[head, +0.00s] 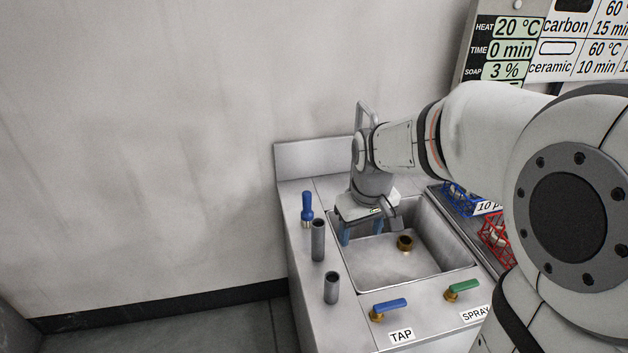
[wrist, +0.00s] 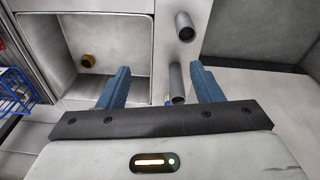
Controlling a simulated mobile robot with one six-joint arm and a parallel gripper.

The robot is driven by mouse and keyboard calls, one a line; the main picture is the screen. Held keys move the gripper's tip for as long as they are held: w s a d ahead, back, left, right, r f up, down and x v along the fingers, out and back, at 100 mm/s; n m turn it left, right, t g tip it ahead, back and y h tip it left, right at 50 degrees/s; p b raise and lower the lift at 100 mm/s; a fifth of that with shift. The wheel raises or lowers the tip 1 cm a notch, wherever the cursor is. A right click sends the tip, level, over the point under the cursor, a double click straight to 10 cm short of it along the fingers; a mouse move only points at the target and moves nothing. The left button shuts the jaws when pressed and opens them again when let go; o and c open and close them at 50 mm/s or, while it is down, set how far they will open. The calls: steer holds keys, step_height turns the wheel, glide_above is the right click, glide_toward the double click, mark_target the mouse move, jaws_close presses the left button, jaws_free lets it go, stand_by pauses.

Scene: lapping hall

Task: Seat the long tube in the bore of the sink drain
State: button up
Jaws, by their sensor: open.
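The long tube (head: 317,241), grey and hollow, stands upright on the steel counter left of the sink. In the wrist view the tube (wrist: 177,83) shows in the gap between my fingers, nearer the right one, and it is not gripped. The sink drain (head: 404,243) is a brass ring with a dark bore on the basin floor; it also shows at the left of the wrist view (wrist: 88,61). My gripper (head: 360,231) is open and empty, fingers down, over the left part of the sink in the head view. Its two blue fingers (wrist: 160,70) are spread wide.
A shorter grey tube (head: 331,288) stands nearer the front. A blue-topped piece (head: 306,207) stands behind the long tube. Blue (head: 377,308) and green (head: 462,287) levers sit at the sink's front. Blue (head: 462,198) and red (head: 497,234) baskets lie right of the basin.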

steer(key=w+a+f+n+p, duration=0.3)
steer(key=w+a+f, duration=0.15)
steer(key=w, duration=0.45)
steer(key=n+g+p, duration=0.1)
steer(key=n, duration=0.1)
glide_above(318, 237)
steer(key=w, duration=0.1)
step_height(318, 237, down, 5)
steer(key=shift+a+r, duration=0.1)
steer(key=shift+r, duration=0.05)
steer(key=shift+w+a+f, duration=0.1)
steer(key=shift+w+f, duration=0.05)
steer(key=shift+f, duration=0.1)
steer(key=shift+w+d+f+p, duration=0.15)
steer(key=shift+f+p, duration=0.6)
steer(key=shift+f, duration=1.25)
steer(key=shift+w+d+f+p, duration=0.15)
steer(key=shift+f+p, duration=0.55)
steer(key=shift+f, duration=1.25)
steer(key=shift+c, duration=0.5)
steer(key=c, duration=1)
